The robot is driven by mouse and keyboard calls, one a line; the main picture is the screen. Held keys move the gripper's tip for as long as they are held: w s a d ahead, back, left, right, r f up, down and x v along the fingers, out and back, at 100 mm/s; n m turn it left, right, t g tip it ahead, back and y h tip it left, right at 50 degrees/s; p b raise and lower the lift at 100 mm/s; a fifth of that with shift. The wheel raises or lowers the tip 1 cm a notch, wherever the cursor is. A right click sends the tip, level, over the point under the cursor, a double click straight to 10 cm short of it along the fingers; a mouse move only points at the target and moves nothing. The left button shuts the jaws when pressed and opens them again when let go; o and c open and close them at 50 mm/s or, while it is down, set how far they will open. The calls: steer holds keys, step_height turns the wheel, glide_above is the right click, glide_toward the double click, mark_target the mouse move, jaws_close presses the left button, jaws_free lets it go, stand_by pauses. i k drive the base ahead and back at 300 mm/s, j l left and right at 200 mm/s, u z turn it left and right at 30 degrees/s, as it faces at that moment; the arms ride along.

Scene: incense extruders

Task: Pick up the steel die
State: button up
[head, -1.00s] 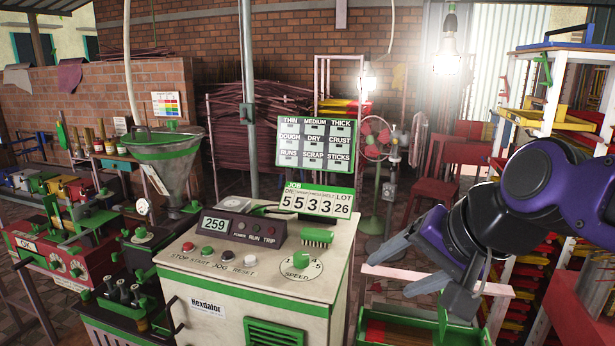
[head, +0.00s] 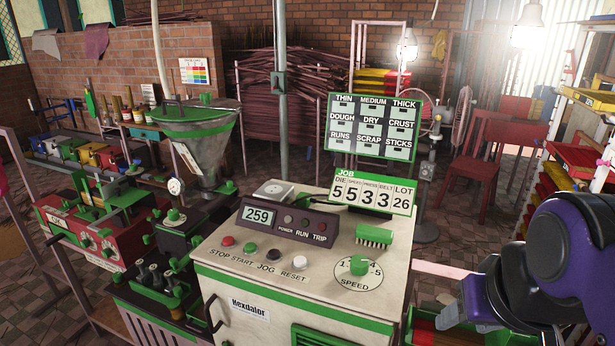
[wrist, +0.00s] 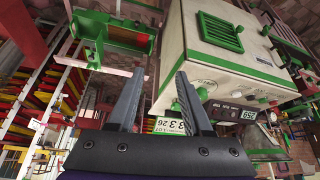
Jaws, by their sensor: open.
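I cannot surely pick out the steel die. A small flat grey piece with a round top (head: 273,191) lies on the back left of the cream control cabinet's top (head: 225,262); I cannot tell whether it is the die. My gripper (head: 458,300) is at the lower right of the head view, right of the cabinet and away from that piece. In the wrist view my gripper (wrist: 159,75) has its two grey fingers apart, with nothing between them. The cabinet (wrist: 222,45) shows beyond them, upside down.
The cabinet top carries a display box (head: 283,224), a job board (head: 373,191), a green brush (head: 374,236) and a speed knob (head: 359,265). A hopper (head: 200,145) and a red box (head: 90,229) stand left. A shelf rack (head: 590,100) stands right; red chairs (head: 487,160) are behind.

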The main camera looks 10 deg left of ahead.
mark_target(159, 283)
steer(key=k+u, duration=0.1)
steer(key=u, duration=0.7)
steer(key=k+u, duration=0.15)
steer(key=u, duration=0.2)
steer(key=j+u, duration=0.1)
steer(key=u, duration=0.3)
steer(key=j+z, duration=0.5)
steer(key=j, duration=0.25)
steer(key=j+z, duration=0.45)
steer(key=j, duration=0.3)
steer(key=i+j+z, duration=0.15)
steer(key=z, duration=0.3)
steer(key=j+z, duration=0.45)
steer(key=i+j+z, duration=0.15)
steer(key=j, duration=0.2)
steer(key=j+z, duration=0.15)
steer(key=j, duration=0.2)
steer(key=i, duration=0.05)
